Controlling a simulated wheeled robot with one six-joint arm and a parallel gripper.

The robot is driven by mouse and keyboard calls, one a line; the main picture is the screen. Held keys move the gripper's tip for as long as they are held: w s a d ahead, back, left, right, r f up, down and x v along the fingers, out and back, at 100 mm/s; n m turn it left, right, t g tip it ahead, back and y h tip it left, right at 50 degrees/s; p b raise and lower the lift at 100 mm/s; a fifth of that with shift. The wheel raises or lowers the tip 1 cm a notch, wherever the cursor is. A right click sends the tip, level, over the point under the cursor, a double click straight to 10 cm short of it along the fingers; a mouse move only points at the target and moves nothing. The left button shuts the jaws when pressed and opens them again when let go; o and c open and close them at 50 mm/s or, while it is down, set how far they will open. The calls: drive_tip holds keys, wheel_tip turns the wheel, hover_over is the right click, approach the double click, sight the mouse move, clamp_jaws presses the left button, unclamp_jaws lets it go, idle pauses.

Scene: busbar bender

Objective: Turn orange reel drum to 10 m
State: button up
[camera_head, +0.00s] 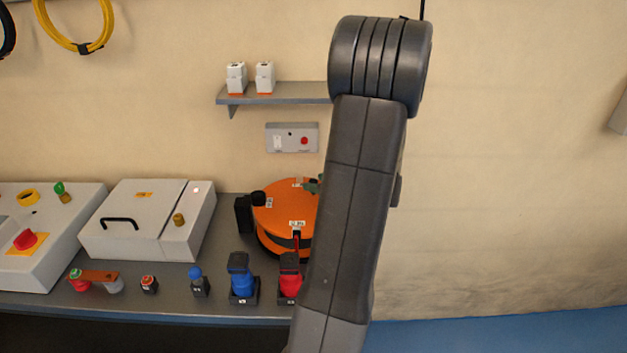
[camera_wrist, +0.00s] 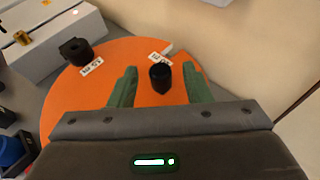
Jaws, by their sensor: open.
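The orange reel drum (camera_head: 272,222) sits on the grey bench, partly hidden behind my arm in the head view. In the wrist view its orange top (camera_wrist: 140,53) fills the middle. A black upright knob (camera_wrist: 160,76) stands on it beside a small white label (camera_wrist: 160,58). My gripper (camera_wrist: 160,80) is open, its green fingers on either side of this knob, with gaps and no visible contact. One green finger also shows over the drum in the head view (camera_head: 314,186). A second black part (camera_wrist: 75,51) sits near another white label (camera_wrist: 91,67). The label print is too small to read.
A grey box with a black handle (camera_head: 140,235) stands left of the drum. Blue (camera_head: 242,280) and red (camera_head: 290,284) devices stand in front of it. A shelf (camera_head: 275,93) and a grey wall box (camera_head: 292,138) are above, on the wall behind.

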drive_tip(key=shift+x, duration=1.15)
clamp_jaws()
